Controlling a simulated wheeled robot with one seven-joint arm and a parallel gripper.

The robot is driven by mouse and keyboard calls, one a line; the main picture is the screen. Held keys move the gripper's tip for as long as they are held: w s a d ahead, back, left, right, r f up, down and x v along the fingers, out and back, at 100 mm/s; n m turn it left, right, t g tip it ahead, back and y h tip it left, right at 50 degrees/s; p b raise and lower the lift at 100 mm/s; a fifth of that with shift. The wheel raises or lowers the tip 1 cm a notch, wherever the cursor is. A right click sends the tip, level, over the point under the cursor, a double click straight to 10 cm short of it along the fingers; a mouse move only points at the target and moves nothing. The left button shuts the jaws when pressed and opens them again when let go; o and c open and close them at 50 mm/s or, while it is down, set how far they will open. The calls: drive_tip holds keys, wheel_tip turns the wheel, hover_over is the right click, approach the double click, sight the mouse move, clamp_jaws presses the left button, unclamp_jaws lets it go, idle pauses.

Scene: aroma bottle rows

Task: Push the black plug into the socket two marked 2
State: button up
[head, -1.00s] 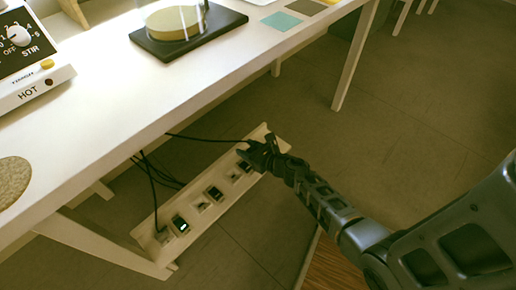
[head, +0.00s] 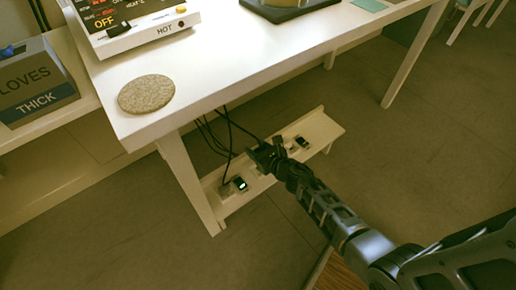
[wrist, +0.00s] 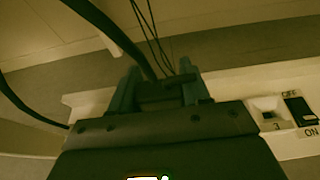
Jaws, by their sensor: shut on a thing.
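My gripper (head: 264,154) is shut on the black plug and is over the middle of the white socket strip under the table. In the wrist view the black plug (wrist: 165,94) sits between the two fingers, with a black cable running up from it. The strip (head: 326,129) also shows in the wrist view (wrist: 235,83). A socket marked 3 (wrist: 268,112) is right of my gripper, empty, beside a black switch (wrist: 300,109) labelled OFF and ON. Socket two is not visible; my gripper hides that part of the strip. I cannot tell whether the plug touches the strip.
At the strip's left end another black plug (head: 225,188) sits beside a lit switch (head: 240,183). Black cables (head: 208,135) hang behind the table. The white table (head: 240,75) overhangs the strip, and its leg (head: 190,180) stands at the left. The floor in front is clear.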

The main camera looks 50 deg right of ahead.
wheel_tip(320, 180, down, 6)
drive_tip(key=b, duration=0.6)
drive_tip(key=shift+d+r, duration=0.1)
drive_tip(key=shift+f+b, duration=1.35)
drive_tip(key=shift+b, duration=0.35)
idle(1.6)
drive_tip(key=o, duration=1.2)
drive_tip(key=shift+s, duration=0.15)
drive_tip(key=p+v, duration=0.1)
drive_tip(key=v, duration=0.6)
drive_tip(key=shift+s+r+p, duration=0.15)
drive_tip(key=shift+s+p, duration=0.1)
drive_tip(key=shift+p, duration=0.15)
